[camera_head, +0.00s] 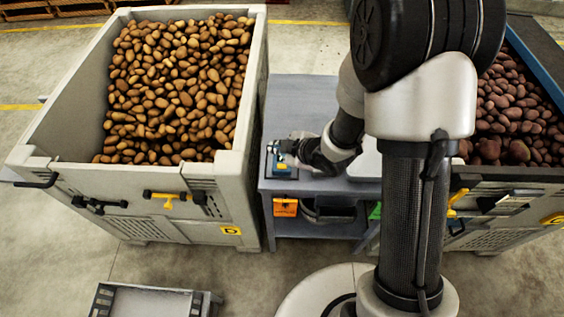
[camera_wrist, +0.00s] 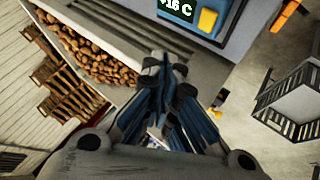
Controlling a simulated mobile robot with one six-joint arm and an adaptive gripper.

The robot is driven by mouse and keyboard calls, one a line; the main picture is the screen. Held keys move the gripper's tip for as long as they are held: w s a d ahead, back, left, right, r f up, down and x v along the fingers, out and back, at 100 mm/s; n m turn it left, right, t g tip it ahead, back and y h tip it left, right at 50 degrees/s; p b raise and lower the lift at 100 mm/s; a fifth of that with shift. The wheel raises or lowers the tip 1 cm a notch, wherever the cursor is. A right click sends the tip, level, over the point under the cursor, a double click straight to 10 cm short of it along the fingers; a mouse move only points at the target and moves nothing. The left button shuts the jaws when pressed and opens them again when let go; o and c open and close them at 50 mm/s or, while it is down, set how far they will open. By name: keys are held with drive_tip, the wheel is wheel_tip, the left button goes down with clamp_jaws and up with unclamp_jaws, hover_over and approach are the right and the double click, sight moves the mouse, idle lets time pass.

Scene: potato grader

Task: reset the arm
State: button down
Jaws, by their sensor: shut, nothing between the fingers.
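My arm rises in the right middle of the head view and bends down to the grey bench (camera_head: 300,95). My gripper (camera_head: 277,148) is low over the bench's left part, beside a small blue device with a yellow part (camera_head: 283,168). In the wrist view my gripper (camera_wrist: 168,72) has its fingertips together, with nothing visible between them. The device (camera_wrist: 228,12) also shows at the top there, with a "+16 C" display and a yellow button. Whether the gripper touches the device I cannot tell.
A grey bin of brown potatoes (camera_head: 255,90) stands close to the left of the bench. A bin of reddish potatoes (camera_head: 500,178) stands to the right, partly behind my arm. A grey crate (camera_head: 150,300) is on the floor at lower left.

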drive_tip(key=s+d+r+m+h, duration=0.2)
drive_tip(key=d+r+m+h, duration=0.15)
drive_tip(key=d+r, duration=0.4)
drive_tip(key=s+d+r+m+h, duration=0.3)
drive_tip(key=d+r+m, duration=0.25)
drive_tip(key=r, duration=0.35)
drive_tip(key=s+d+r+m+g, duration=0.1)
drive_tip(key=s+r+m, duration=0.2)
drive_tip(key=s, duration=0.7)
drive_tip(key=s+d+r+m+g, duration=0.1)
drive_tip(key=s+r+m, duration=0.3)
drive_tip(key=s, duration=0.6)
drive_tip(key=shift+r+m, duration=0.2)
drive_tip(key=shift+m, duration=0.3)
